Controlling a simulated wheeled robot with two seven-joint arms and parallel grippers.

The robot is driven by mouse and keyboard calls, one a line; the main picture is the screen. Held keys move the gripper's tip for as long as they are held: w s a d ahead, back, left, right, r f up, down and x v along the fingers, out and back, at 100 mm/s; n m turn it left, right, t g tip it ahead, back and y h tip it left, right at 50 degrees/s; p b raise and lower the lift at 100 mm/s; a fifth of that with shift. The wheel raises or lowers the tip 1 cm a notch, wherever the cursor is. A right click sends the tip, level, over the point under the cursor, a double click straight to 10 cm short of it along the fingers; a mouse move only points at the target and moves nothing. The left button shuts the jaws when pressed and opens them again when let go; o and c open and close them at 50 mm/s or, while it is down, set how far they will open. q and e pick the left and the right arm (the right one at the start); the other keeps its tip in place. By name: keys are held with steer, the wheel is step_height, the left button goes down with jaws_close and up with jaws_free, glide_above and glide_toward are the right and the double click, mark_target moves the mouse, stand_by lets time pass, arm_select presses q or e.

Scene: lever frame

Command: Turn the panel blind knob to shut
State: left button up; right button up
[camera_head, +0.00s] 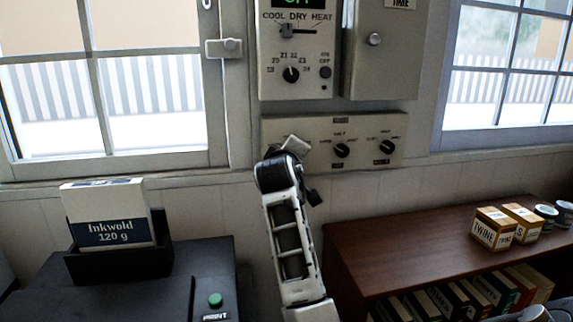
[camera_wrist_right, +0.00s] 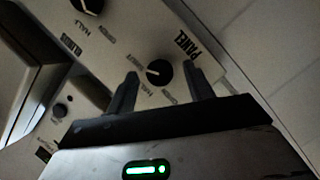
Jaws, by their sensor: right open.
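The panel blind knob (camera_wrist_right: 160,72) is a round black knob with a pale pointer mark, under the label PANEL in the right wrist view. The pointer mark lies toward the left of that picture; the small position words around it are too blurred to read surely. My right gripper (camera_wrist_right: 161,76) is open, one finger on each side of the knob with gaps showing between. In the head view my right gripper (camera_head: 288,148) covers the left end of the beige knob plate (camera_head: 365,130) and hides this knob.
Two more black knobs, a middle one (camera_head: 342,150) and a right one (camera_head: 387,147), sit on the same plate. A thermostat box (camera_head: 297,50) and a grey cabinet (camera_head: 385,60) hang just above. A brown shelf (camera_head: 400,240) stands lower right, a black printer (camera_head: 150,290) lower left.

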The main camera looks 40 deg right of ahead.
arm_select(q)
steer(key=shift+d+f+b, duration=0.15)
steer(key=shift+f+b, duration=0.25)
steer(key=shift+b, duration=0.55)
arm_select(e)
steer(key=v, duration=1.5)
arm_select(q)
steer(key=shift+w, duration=0.1)
